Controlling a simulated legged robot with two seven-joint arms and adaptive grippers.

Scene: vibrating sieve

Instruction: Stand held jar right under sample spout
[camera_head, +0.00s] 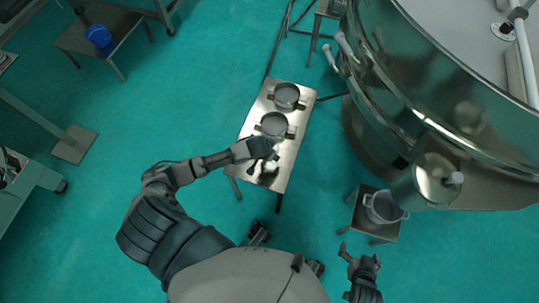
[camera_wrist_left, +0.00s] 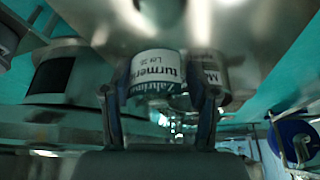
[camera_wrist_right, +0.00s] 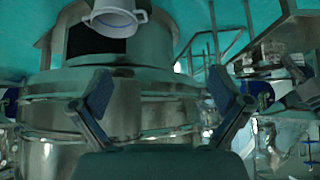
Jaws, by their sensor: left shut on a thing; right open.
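A jar with a white "turmeric" label (camera_wrist_left: 155,72) sits between the fingers of my left gripper (camera_wrist_left: 160,95) in the left wrist view. In the head view my left gripper (camera_head: 262,162) is at the near end of a metal bench, with the small pale jar partly hidden; I cannot tell whether it touches the bench top. A metal cylindrical outlet (camera_head: 424,180), which looks like the spout, juts from the large sieve (camera_head: 440,120) at the right. My right gripper (camera_head: 361,255) is open and empty below it in the picture; its spread fingers show in the right wrist view (camera_wrist_right: 160,95).
A second labelled jar (camera_wrist_left: 212,72) stands close beside the held one. A pale pot (camera_head: 383,208) stands on a small stool (camera_head: 378,229) near the outlet. Floor between bench and stool is clear.

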